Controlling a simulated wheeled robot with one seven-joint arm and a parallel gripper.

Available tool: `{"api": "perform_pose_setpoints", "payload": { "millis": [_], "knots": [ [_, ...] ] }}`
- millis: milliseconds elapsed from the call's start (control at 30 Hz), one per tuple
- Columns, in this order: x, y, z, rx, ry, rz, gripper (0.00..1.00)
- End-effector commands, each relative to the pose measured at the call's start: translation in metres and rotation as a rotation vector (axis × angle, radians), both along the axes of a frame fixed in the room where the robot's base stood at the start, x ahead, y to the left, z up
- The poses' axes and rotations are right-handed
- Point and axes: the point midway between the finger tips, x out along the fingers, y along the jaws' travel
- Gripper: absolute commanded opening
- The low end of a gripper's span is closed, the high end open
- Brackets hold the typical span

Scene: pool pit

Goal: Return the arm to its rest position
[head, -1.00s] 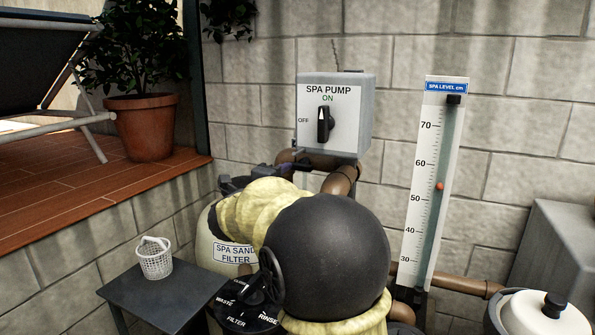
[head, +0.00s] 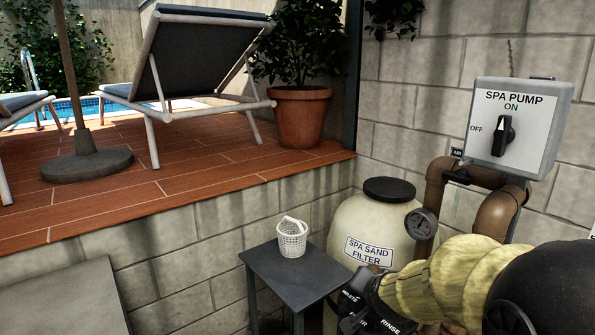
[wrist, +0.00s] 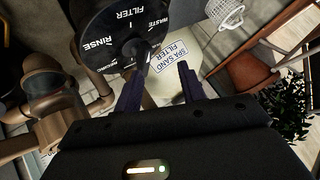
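My arm, with a yellow ribbed sleeve and a black rounded joint, reaches in from the lower right of the head view, over the valve area. My gripper (wrist: 160,85) shows in the wrist view with its two dark fingers apart and nothing clearly held between them. It is close to the black valve dial (wrist: 125,28), marked FILTER, WASTE and RINSE. The dial's handle extends towards the fingers; I cannot tell whether they touch it.
The spa sand filter (head: 350,225) stands behind the valve, beside brown pipes (head: 434,195). A small grey table (head: 285,270) holds a white basket (head: 291,240). The spa pump box (head: 520,125) has its knob upright at ON. A raised tiled deck (head: 220,165) lies at left.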

Motion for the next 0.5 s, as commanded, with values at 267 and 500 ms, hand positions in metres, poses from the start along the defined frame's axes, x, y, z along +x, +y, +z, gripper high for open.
{"api": "perform_pose_setpoints", "payload": {
  "millis": [267, 500],
  "knots": [
    [-0.108, 0.014, -0.073, -0.197, 0.401, 0.372, 0.40],
    [-0.182, 0.006, -0.101, -0.306, 0.643, 0.592, 0.40]
  ]
}}
